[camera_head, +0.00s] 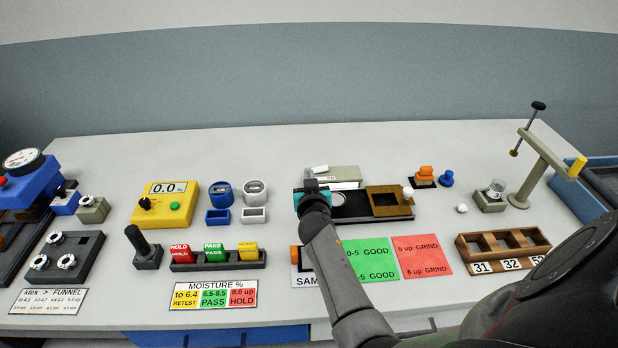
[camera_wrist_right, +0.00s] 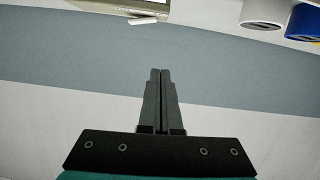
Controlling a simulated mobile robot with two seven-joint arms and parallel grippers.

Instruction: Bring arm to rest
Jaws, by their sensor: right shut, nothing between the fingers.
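My right arm reaches up from the bottom right in the head view, and its right gripper (camera_wrist_right: 161,72) points away over the middle of the table. In the right wrist view its two dark fingers lie together, with nothing between them. In the head view the fingers are hidden behind the wrist, near a grey box-shaped device (camera_head: 344,175). The left gripper is in neither view.
The white table (camera_head: 330,137) carries a yellow meter (camera_head: 165,212), blue and white cups (camera_head: 221,193), a flag rack (camera_head: 218,260), a brown slotted tray (camera_head: 503,247) and a tall beige stand (camera_head: 541,160). Green (camera_head: 369,260) and red (camera_head: 422,256) cards lie near the arm.

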